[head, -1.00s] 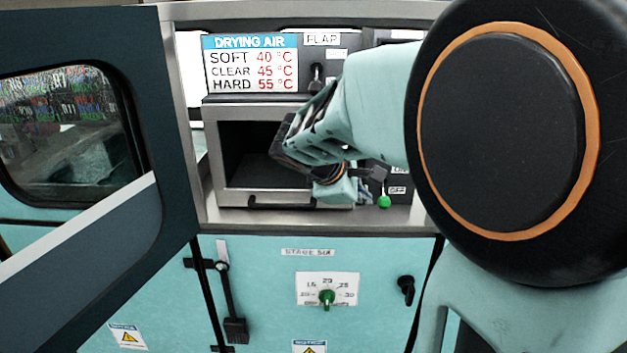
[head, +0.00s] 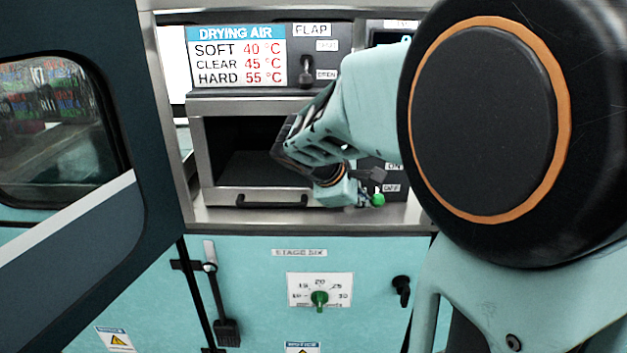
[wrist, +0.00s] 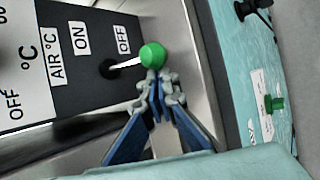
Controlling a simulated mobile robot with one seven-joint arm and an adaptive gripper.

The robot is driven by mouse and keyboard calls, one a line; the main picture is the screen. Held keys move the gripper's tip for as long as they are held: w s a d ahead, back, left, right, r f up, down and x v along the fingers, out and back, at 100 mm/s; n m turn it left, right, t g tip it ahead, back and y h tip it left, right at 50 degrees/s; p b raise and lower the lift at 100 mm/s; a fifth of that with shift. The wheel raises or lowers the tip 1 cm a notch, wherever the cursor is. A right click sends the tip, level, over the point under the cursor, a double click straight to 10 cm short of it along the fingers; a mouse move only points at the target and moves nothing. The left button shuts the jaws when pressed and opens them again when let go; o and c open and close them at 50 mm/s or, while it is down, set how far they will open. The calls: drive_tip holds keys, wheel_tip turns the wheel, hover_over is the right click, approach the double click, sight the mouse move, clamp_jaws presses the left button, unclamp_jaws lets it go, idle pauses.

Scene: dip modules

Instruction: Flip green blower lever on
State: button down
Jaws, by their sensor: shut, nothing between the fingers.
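The green ball knob of the blower lever (head: 378,199) sticks out low on the dark panel, by the OFF label. In the wrist view the knob (wrist: 152,54) sits on a thin pale shaft from a dark pivot, at the OFF end; the ON label is on the other side. My gripper (wrist: 157,82) is shut and empty. Its fingertips are right at the knob, touching or nearly touching; I cannot tell which. In the head view my gripper (head: 363,202) is just left of the knob, and my arm hides part of the panel.
An open dark chamber (head: 250,140) with a bar handle is left of my wrist. A flap lever (head: 306,73) is above. A dark door (head: 120,240) stands open at left. A green dial (head: 319,299) is on the cabinet below.

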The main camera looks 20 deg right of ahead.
drive_tip(key=shift+s+r+g+p, duration=0.1)
drive_tip(key=shift+r+g+p, duration=0.35)
drive_tip(key=shift+p, duration=0.9)
drive_tip(key=shift+s+r+p, duration=0.15)
drive_tip(key=shift+r+p, duration=0.35)
drive_tip(key=shift+p, duration=0.35)
drive_tip(key=shift+r+p, duration=0.4)
drive_tip(key=shift+r, duration=0.5)
drive_tip(key=shift+w+d+r+p, duration=0.1)
drive_tip(key=shift+r+p, duration=0.1)
drive_tip(key=shift+r, duration=0.2)
drive_tip(key=shift+w+r+p, duration=0.1)
drive_tip(key=shift+r+p, duration=0.05)
drive_tip(key=shift+r, duration=0.35)
drive_tip(key=shift+w+r+p, duration=0.15)
drive_tip(key=shift+r+p, duration=0.55)
